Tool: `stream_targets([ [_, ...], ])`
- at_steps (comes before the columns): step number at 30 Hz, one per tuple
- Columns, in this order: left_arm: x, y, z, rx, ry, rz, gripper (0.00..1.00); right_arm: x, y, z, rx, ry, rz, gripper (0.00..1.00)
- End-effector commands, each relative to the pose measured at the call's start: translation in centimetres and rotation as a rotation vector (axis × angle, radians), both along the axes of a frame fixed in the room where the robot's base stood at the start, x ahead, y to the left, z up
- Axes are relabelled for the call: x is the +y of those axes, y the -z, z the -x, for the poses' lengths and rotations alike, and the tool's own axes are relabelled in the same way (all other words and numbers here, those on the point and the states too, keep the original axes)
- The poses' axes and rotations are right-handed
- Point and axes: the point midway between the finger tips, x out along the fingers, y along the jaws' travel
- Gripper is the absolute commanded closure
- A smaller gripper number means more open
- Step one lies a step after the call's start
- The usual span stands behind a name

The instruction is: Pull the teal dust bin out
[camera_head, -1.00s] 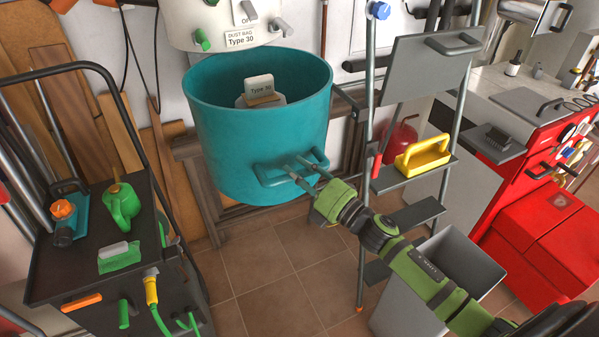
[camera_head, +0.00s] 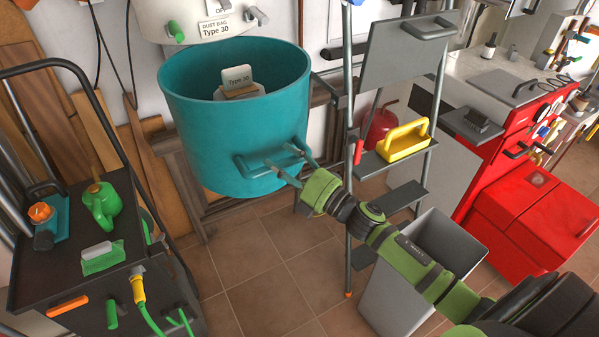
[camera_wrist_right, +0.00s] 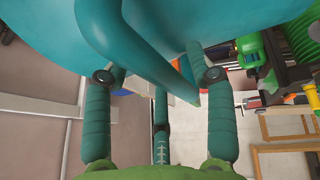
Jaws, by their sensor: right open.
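The teal dust bin (camera_head: 215,135) is a large round tub in front of the wall, below the pale dust-collector unit. In the right wrist view, the handle bar (camera_wrist_right: 135,52) runs between the spread fingers of the gripper (camera_wrist_right: 155,72). Whether any finger touches it is unclear. My left gripper is out of view.
A grey waste bin (camera_head: 405,275) is below my right arm. Tiled floor (camera_head: 270,275) is clear between.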

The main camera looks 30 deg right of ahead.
Motion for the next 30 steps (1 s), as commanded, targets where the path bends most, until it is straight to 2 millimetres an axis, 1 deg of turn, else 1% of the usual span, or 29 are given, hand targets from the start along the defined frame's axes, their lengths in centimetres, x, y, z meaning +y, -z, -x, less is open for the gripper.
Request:
stream_targets([
  [5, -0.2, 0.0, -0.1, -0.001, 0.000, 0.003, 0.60, -1.2, 0.7, 2.7, 0.004, 0.001, 0.001, 0.44],
  [12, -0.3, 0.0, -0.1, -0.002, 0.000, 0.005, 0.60, -3.3, 1.5, 7.0, 0.004, 0.002, 0.001, 0.44],
  [16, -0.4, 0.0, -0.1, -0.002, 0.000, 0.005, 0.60, -4.1, 1.8, 8.8, 0.002, 0.002, 0.000, 0.44],
  [21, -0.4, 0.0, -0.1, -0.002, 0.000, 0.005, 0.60, -4.6, 1.9, 10.0, -0.001, 0.000, 0.002, 0.44],
  [30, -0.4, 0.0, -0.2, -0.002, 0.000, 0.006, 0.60, -4.7, 1.9, 10.1, -0.002, 0.000, 0.001, 0.44],
])
